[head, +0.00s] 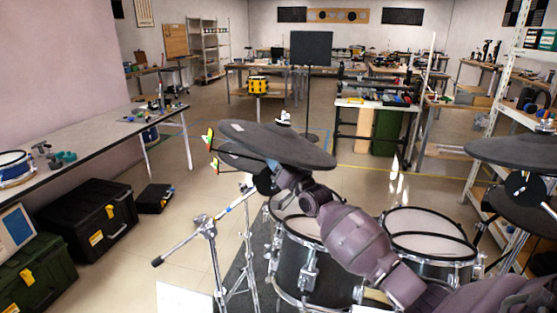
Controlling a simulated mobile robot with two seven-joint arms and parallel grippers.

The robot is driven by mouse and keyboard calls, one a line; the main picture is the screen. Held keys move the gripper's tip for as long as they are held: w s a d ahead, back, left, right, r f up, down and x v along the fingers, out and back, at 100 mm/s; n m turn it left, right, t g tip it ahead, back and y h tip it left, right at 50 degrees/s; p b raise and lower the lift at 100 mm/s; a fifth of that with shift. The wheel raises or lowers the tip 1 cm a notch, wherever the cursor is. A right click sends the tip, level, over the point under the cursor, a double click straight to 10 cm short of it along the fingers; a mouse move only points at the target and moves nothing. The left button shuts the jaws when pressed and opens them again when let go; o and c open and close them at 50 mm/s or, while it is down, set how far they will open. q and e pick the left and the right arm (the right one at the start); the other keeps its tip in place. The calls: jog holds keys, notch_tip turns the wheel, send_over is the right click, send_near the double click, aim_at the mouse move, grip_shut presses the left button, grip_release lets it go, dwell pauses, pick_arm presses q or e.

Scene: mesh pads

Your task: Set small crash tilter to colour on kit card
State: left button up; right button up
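The small crash pad (270,143), a dark tilted disc, stands left of centre with a second dark pad edge (240,157) just below it. A dark round part (264,182) under the crash pad looks like its tilter; its colour setting cannot be read. My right arm comes in from the lower right and reaches under the crash pad. My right gripper (284,178) is at or against this round part, and its fingers cannot be made out. Small green, yellow and red pieces (210,140) stick out at the pad's left edge. I cannot identify a kit card for certain.
Drums (428,232) stand below my arm, and another dark pad (520,152) with a round dial is at right. A chrome stand (205,235) is at lower left. Black cases (85,220), a bench (100,137) and a blue-and-white panel (15,230) are at left.

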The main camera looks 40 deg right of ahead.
jog(key=v, duration=1)
jog(key=shift+s+f, duration=0.15)
jog(key=shift+s, duration=0.2)
jog(key=s+a+f+n+g, duration=0.3)
jog(key=s+a+f, duration=0.1)
jog(key=f, duration=0.3)
jog(key=s+a+f+n+g, duration=0.2)
jog(key=s+a+f+g, duration=0.1)
jog(key=a+f, duration=0.3)
jog(key=s+a+f+g, duration=0.2)
jog(key=s+a+f, duration=0.1)
jog(key=s+f, duration=0.5)
jog(key=s+a+f+m+g+h, duration=0.1)
jog(key=s+a+f+g, duration=0.1)
jog(key=s+f, duration=0.6)
jog(key=s+a, duration=0.1)
jog(key=s, duration=0.4)
jog(key=shift+s+a+g, duration=0.25)
jog(key=shift+s+g, duration=0.1)
jog(key=shift+g, duration=0.05)
dwell(1.6)
